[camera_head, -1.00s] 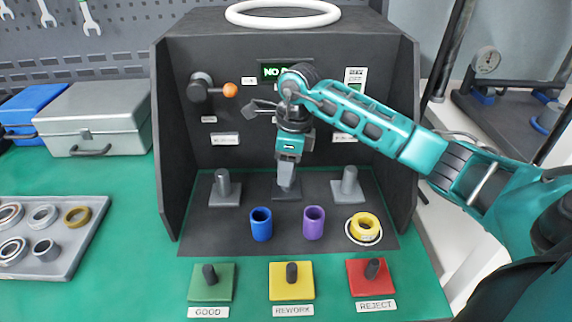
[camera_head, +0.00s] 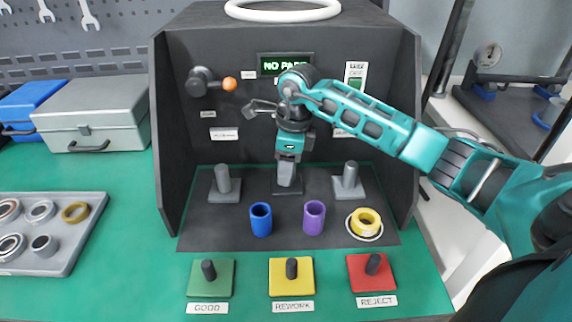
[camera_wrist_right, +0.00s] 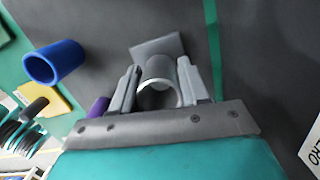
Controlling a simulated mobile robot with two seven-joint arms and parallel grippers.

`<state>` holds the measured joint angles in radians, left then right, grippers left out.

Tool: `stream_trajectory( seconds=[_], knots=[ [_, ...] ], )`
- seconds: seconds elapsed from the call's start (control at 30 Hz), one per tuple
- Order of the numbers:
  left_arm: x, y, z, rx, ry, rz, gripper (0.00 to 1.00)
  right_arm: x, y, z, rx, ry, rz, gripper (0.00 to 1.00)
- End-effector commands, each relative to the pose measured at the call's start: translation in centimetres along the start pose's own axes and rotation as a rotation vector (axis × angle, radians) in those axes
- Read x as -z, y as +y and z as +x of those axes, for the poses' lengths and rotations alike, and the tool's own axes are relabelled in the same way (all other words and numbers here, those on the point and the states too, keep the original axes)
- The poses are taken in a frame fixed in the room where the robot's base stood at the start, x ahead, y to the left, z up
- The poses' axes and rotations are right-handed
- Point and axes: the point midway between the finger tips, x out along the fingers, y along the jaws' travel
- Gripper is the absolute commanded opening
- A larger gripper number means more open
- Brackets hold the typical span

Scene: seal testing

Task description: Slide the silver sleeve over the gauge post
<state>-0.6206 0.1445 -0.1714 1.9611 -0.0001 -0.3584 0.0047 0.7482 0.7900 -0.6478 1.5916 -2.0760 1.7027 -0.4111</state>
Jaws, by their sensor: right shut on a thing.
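My right gripper (camera_head: 287,183) points down at the middle of the test box and is shut on the silver sleeve (camera_head: 286,174). In the right wrist view the sleeve (camera_wrist_right: 157,84) sits upright between the two fingers (camera_wrist_right: 156,92), with its open end toward the camera. A grey square base plate (camera_wrist_right: 158,46) lies just beyond it; the same plate shows in the head view (camera_head: 287,189). The gauge post at this middle plate is hidden by the gripper and sleeve. I cannot tell whether the sleeve is around it. My left gripper is not in view.
A grey post (camera_head: 223,179) stands left and another (camera_head: 350,176) right. Blue (camera_head: 261,220), purple (camera_head: 314,218) and yellow (camera_head: 366,220) sleeves stand in front. Green, yellow and red peg bases line the front. A tray (camera_head: 80,262) holds several rings. The box's side walls flank the arm.

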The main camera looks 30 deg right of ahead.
Motion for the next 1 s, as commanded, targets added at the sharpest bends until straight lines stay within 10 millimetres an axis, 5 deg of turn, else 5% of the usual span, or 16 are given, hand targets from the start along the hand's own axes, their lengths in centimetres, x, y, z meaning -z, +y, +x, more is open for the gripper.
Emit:
stream_trajectory(
  seconds=[1.0],
  knots=[
    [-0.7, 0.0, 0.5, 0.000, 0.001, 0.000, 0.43, 0.1, -0.1, 1.1, 0.002, -0.003, 0.001, 0.06]
  ],
)
